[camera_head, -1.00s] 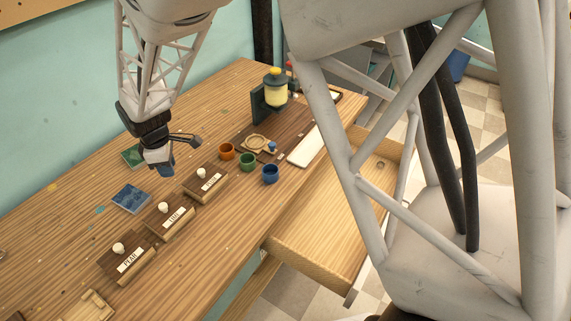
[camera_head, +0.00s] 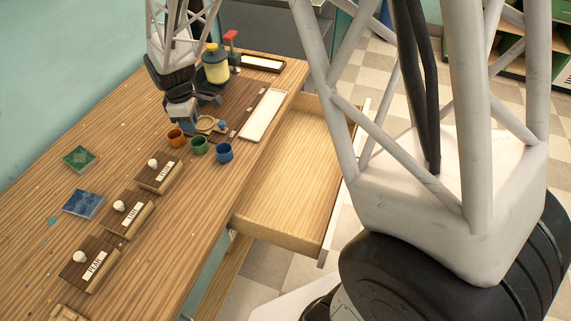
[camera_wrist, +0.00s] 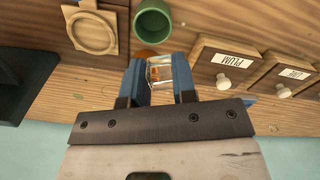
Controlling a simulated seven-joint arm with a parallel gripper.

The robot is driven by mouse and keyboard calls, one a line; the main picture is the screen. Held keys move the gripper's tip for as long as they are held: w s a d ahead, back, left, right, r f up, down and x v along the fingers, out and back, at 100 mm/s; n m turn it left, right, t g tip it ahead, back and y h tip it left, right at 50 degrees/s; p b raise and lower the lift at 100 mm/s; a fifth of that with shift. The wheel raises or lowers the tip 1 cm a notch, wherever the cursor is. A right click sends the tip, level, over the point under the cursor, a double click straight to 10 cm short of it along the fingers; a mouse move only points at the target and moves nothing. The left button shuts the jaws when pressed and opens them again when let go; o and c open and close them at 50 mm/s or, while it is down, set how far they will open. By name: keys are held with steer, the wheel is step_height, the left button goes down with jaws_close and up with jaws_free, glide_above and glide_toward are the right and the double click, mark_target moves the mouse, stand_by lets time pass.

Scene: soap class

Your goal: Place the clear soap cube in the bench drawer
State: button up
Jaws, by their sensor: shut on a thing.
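In the wrist view, my gripper (camera_wrist: 160,82) is shut on the clear soap cube (camera_wrist: 159,72), held between its two blue fingers. The cube is see-through, and an orange cup shows behind it. In the head view, my gripper (camera_head: 186,118) is above the bench beside the orange cup; the cube cannot be made out there. The bench drawer (camera_head: 290,180) is pulled open at the bench's right side, and its visible floor is bare. My gripper is to the left of the drawer, over the bench top.
Orange (camera_head: 176,138), green (camera_head: 199,145) and blue (camera_head: 224,152) cups stand near my gripper. A white tray (camera_head: 262,115) lies by the bench edge. A yellow-topped dispenser (camera_head: 215,65) stands behind. Labelled wooden blocks (camera_head: 160,175) and two tiles (camera_head: 82,204) lie at left.

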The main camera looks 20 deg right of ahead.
steer(key=s+d+m, duration=0.3)
steer(key=d, duration=1)
steer(key=s+d+m, duration=0.2)
steer(key=d+m, duration=0.1)
steer(key=d, duration=0.9)
steer(key=s+d+m, duration=0.3)
steer(key=d, duration=1)
step_height(320, 180, down, 23)
steer(key=shift+d+f, duration=0.1)
glide_above(311, 135)
steer(key=shift+f, duration=0.7)
steer(key=shift+f, duration=0.1)
steer(key=shift+f, duration=1.65)
